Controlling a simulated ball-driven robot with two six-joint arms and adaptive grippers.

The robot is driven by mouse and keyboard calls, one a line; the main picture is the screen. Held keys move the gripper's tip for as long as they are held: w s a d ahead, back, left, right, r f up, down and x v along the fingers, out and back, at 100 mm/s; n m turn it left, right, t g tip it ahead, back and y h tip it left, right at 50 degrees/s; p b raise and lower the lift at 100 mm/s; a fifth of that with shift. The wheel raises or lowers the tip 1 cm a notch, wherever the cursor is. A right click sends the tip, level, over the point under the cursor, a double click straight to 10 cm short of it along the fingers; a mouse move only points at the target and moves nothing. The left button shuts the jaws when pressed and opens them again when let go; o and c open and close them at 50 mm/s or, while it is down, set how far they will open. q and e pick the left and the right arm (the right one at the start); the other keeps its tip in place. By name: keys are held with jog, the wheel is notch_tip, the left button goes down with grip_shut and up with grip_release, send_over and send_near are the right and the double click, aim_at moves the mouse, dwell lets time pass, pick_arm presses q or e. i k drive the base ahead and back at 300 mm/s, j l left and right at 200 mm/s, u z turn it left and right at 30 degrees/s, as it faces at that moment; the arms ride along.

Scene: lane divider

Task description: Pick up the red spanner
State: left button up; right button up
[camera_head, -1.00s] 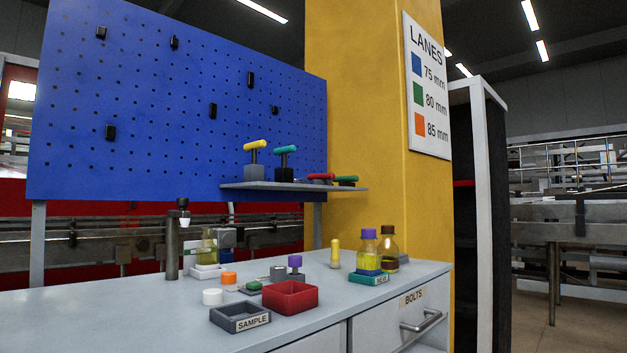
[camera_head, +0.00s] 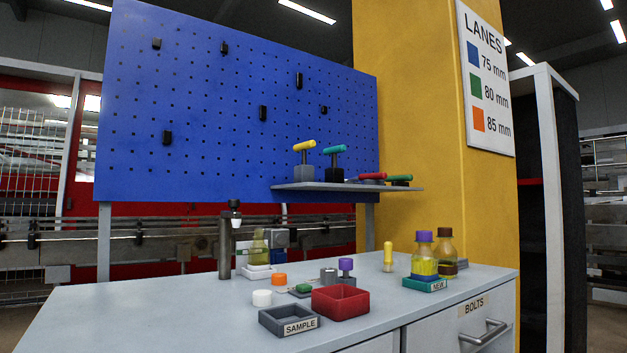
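A red-handled tool (camera_head: 372,175), which seems to be the red spanner, lies on the narrow grey shelf (camera_head: 305,186) below the blue pegboard. It is near the shelf's right part, with a dark green item (camera_head: 399,180) just right of it. Its far end and exact shape are too small to tell. A yellow-handled tool (camera_head: 304,146) and a teal-handled tool (camera_head: 335,149) stand upright in blocks to its left. Neither of my grippers is in view.
A grey bench (camera_head: 150,310) stands below the shelf. On it are a grey SAMPLE tray (camera_head: 289,320), a red bin (camera_head: 340,303), a purple-capped bottle (camera_head: 424,258), a dark post (camera_head: 225,245) and small caps. A yellow column (camera_head: 410,120) rises behind at the right.

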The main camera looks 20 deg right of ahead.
aim_at(383, 175)
jog(key=l+u, duration=0.25)
jog(key=l, duration=0.2)
jog(key=k+l+u, duration=0.2)
jog(key=l, duration=0.3)
jog(key=l+u, duration=0.25)
jog(key=l, duration=0.2)
jog(key=k+l+u, duration=0.25)
jog(key=l, duration=0.15)
jog(key=i+l, duration=0.05)
jog(key=i, duration=0.05)
